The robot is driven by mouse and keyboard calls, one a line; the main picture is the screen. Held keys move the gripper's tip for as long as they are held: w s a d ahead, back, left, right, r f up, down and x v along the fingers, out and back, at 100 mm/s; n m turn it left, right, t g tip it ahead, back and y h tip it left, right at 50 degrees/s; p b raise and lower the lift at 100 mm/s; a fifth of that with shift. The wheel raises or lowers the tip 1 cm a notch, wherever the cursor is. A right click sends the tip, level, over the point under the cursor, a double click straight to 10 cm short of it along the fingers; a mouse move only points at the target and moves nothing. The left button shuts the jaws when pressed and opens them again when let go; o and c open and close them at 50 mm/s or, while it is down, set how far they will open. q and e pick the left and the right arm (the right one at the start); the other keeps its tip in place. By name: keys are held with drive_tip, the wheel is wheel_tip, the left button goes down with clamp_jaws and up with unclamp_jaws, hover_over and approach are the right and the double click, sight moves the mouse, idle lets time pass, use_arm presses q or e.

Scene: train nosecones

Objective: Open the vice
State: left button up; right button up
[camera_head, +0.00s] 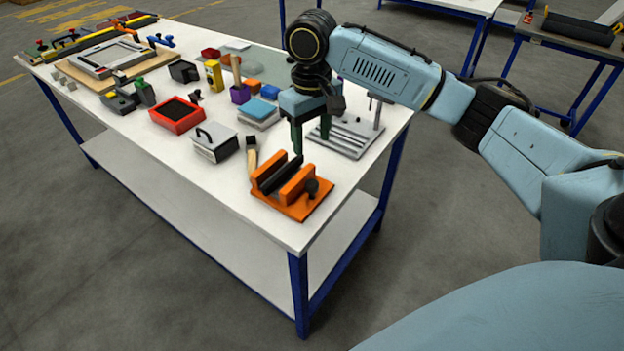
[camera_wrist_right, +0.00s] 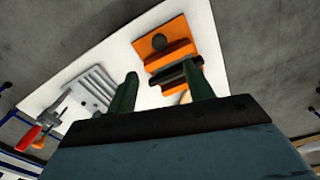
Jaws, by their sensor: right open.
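The orange vice (camera_head: 282,202) sits near the front corner of the white table. It has two orange jaws with dark inner faces and a dark round knob (camera_head: 311,186) on its front side. A gap shows between the jaws in the head view. My right gripper (camera_head: 297,150) points down just behind and above the vice, with its two green fingers apart and nothing between them. In the right wrist view the vice (camera_wrist_right: 178,30) lies beyond the fingers, and one fingertip overlaps its dark jaw part in the picture. Whether they touch I cannot tell. My left gripper is not in view.
A grey slotted plate with a post (camera_head: 347,138) stands right of my gripper. A wooden-handled brush (camera_head: 252,155), a grey box with a handle (camera_head: 214,142) and a red tray (camera_head: 177,115) stand left of the vice. The table's front edge is close to the vice.

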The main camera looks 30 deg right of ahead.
sight(312, 183)
wheel_tip(312, 183, down, 13)
drive_tip(key=shift+d+f+b, duration=0.1)
drive_tip(key=shift+b, duration=0.8)
drive_tip(key=c, duration=1)
drive_tip(key=shift+o, duration=0.2)
drive_tip(key=shift+r+n+p, duration=0.2)
drive_tip(key=shift+n+p, duration=0.1)
drive_tip(key=shift+p, duration=0.55)
drive_tip(key=n+p, duration=0.5)
drive_tip(key=p, duration=0.2)
drive_tip(key=shift+n, duration=0.3)
drive_tip(key=n+p, duration=0.2)
drive_tip(key=shift+n, duration=0.3)
drive_tip(key=shift+f+n+p, duration=0.1)
drive_tip(key=shift+n+p, duration=0.55)
drive_tip(key=shift+n, duration=0.75)
